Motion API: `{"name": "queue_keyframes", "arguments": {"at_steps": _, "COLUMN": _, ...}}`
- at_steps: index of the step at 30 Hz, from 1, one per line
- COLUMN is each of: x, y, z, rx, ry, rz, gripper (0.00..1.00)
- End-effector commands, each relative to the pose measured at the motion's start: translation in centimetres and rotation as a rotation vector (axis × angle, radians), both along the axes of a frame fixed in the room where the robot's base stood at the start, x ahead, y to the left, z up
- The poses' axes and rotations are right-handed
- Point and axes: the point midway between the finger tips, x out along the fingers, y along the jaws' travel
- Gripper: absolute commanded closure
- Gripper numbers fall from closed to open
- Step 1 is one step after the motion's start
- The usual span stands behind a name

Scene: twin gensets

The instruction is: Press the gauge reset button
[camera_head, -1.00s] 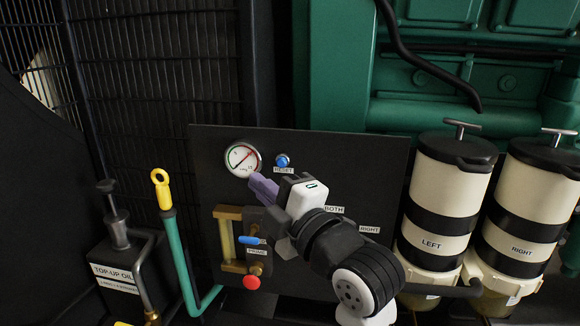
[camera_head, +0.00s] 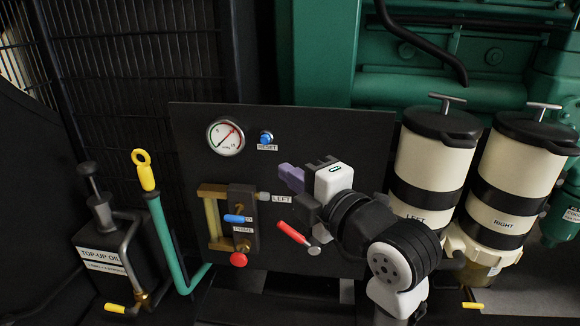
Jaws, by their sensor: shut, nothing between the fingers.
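The blue round reset button (camera_head: 266,137) sits near the top of the black panel (camera_head: 330,130), above a label reading RESET. The white round gauge (camera_head: 226,137) with a red needle or mark is just left of it. My gripper (camera_head: 283,170), with purple fingers, is shut and empty. In the picture it lies below and slightly right of the button, apart from it. The button is fully in view. How far the fingertips stand from the panel is hard to tell.
A red lever (camera_head: 292,233) lies below my gripper. A brass fitting with a blue PRIME handle (camera_head: 237,219) and a red knob (camera_head: 238,259) is on the panel's left. LEFT (camera_head: 425,180) and RIGHT (camera_head: 515,195) filter canisters stand right. A yellow-ringed dipstick (camera_head: 144,170) stands left.

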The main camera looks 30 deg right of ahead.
Motion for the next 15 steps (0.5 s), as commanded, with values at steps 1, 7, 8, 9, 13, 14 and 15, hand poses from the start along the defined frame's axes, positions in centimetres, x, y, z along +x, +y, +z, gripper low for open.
{"name": "queue_keyframes", "arguments": {"at_steps": 1, "x": 1.0, "y": 0.3, "z": 0.2, "rx": 0.002, "ry": 0.002, "rz": 0.005, "gripper": 1.0}}
{"name": "queue_keyframes", "arguments": {"at_steps": 7, "x": 5.3, "y": 1.2, "z": 0.3, "rx": 0.002, "ry": 0.004, "rz": 0.005, "gripper": 1.0}}
{"name": "queue_keyframes", "arguments": {"at_steps": 8, "x": 6.0, "y": 1.3, "z": 0.3, "rx": 0.002, "ry": 0.002, "rz": 0.005, "gripper": 1.0}}
{"name": "queue_keyframes", "arguments": {"at_steps": 9, "x": 6.7, "y": 1.4, "z": 0.3, "rx": 0.002, "ry": 0.002, "rz": 0.005, "gripper": 1.0}}
{"name": "queue_keyframes", "arguments": {"at_steps": 13, "x": 8.8, "y": 0.8, "z": 0.3, "rx": 0.003, "ry": 0.002, "rz": 0.0, "gripper": 1.0}}
{"name": "queue_keyframes", "arguments": {"at_steps": 14, "x": 9.2, "y": 0.5, "z": 0.3, "rx": 0.003, "ry": 0.003, "rz": 0.0, "gripper": 1.0}}
{"name": "queue_keyframes", "arguments": {"at_steps": 15, "x": 9.6, "y": 0.3, "z": 0.2, "rx": 0.003, "ry": 0.003, "rz": 0.0, "gripper": 1.0}}
